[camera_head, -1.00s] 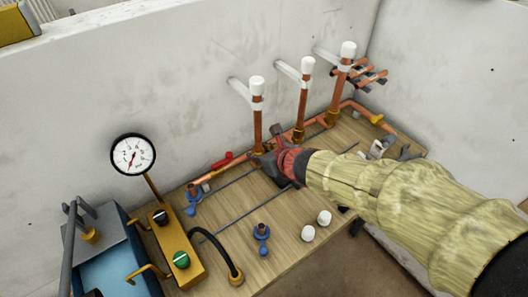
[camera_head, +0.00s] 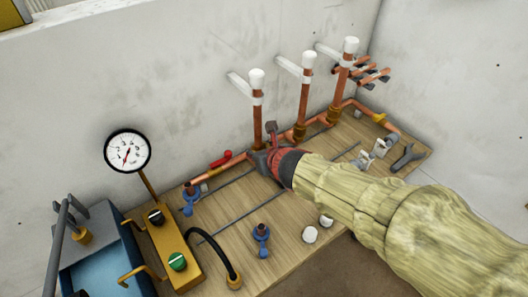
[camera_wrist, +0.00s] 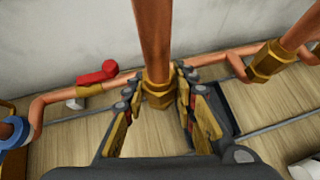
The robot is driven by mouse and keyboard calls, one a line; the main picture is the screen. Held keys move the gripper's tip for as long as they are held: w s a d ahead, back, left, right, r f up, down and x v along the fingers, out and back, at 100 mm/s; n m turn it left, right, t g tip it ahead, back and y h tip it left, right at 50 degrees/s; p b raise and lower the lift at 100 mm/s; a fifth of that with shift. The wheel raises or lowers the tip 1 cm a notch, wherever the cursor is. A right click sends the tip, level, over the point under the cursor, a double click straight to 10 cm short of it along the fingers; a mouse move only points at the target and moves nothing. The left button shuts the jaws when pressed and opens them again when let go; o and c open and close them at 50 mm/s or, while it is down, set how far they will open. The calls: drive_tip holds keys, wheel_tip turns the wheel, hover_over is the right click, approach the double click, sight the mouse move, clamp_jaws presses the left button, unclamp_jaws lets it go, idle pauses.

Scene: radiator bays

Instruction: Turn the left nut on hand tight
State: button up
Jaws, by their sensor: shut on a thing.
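The left nut (camera_wrist: 158,95) is a brass hex nut around the foot of the left copper riser (camera_wrist: 154,40). In the wrist view my gripper (camera_wrist: 157,86) has one finger on each side of it and is shut on it. In the head view the left riser (camera_head: 257,122) stands upright with a white cap (camera_head: 256,79). My gripper (camera_head: 262,158) is at its foot there and hides the nut.
Two more capped risers with brass nuts (camera_head: 299,132) (camera_head: 333,115) stand to the right. A red lever valve (camera_head: 221,159) is close on the left. A pressure gauge (camera_head: 128,152), blue valves (camera_head: 261,234), white caps (camera_head: 310,235) and a wrench (camera_head: 405,156) are around the board.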

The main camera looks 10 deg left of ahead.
drive_tip(key=shift+m+t+h, duration=0.3)
drive_tip(key=shift+m+h, duration=0.1)
drive_tip(key=shift+m, duration=0.1)
drive_tip(key=o, duration=1)
drive_tip(key=shift+s, duration=0.1)
drive_tip(key=shift+o, duration=0.6)
drive_tip(key=p+v, duration=0.5)
drive_tip(key=v, duration=0.5)
drive_tip(key=shift+p, duration=0.3)
